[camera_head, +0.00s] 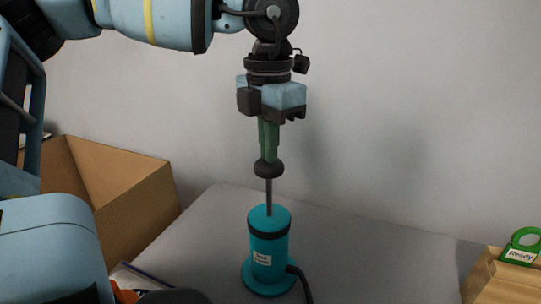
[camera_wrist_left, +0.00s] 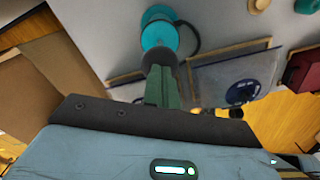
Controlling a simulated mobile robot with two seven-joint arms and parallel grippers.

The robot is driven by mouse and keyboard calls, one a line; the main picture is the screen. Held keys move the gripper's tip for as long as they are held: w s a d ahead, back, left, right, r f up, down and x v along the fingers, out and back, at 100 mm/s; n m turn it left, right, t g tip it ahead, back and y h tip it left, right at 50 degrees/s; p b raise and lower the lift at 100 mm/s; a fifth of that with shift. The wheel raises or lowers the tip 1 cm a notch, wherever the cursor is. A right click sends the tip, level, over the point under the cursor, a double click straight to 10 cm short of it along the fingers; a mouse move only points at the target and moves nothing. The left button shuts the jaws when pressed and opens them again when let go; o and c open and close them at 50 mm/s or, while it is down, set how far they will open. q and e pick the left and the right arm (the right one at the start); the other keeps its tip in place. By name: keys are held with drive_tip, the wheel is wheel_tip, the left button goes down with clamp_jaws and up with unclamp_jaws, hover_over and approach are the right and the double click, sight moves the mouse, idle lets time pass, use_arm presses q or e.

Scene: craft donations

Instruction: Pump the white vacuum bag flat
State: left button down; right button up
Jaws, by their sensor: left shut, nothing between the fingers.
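The teal hand pump (camera_head: 268,250) stands upright on the grey table, its rod raised and topped by a dark round knob (camera_head: 268,169). It also shows in the left wrist view (camera_wrist_left: 158,30). My left gripper (camera_head: 268,156) points straight down with its green fingers shut and empty, right at the top of the knob; I cannot tell if they touch. A pale see-through bag (camera_wrist_left: 215,75) with a dark blue round part (camera_wrist_left: 243,91) lies on the table in the left wrist view. In the head view only a bag edge seems to show at lower left. My right gripper is not in view.
An open cardboard box (camera_head: 140,215) stands left of the table. A paper bag (camera_head: 500,281) with a green "Ready" tag (camera_head: 521,250) is at the right. A black hose (camera_head: 301,283) leaves the pump's base.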

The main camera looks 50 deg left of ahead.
sight(269, 174)
use_arm(q)
drive_tip(key=shift+f+b, duration=1.15)
drive_tip(key=shift+f, duration=0.65)
drive_tip(key=shift+f+b, duration=0.75)
drive_tip(key=shift+f, duration=0.3)
drive_tip(key=shift+f+b, duration=0.7)
drive_tip(key=shift+f, duration=0.4)
drive_tip(key=shift+r+p, duration=0.8)
drive_tip(key=shift+r, duration=0.4)
drive_tip(key=shift+r+p, duration=0.95)
drive_tip(key=shift+r, duration=0.45)
wheel_tip(269, 174, up, 3)
drive_tip(key=shift+f+p, duration=0.1)
drive_tip(key=shift+p, duration=0.9)
wheel_tip(269, 174, up, 3)
drive_tip(key=shift+f+p, duration=0.1)
drive_tip(key=shift+p, duration=0.9)
drive_tip(key=shift+r, duration=0.3)
drive_tip(key=shift+f, duration=0.1)
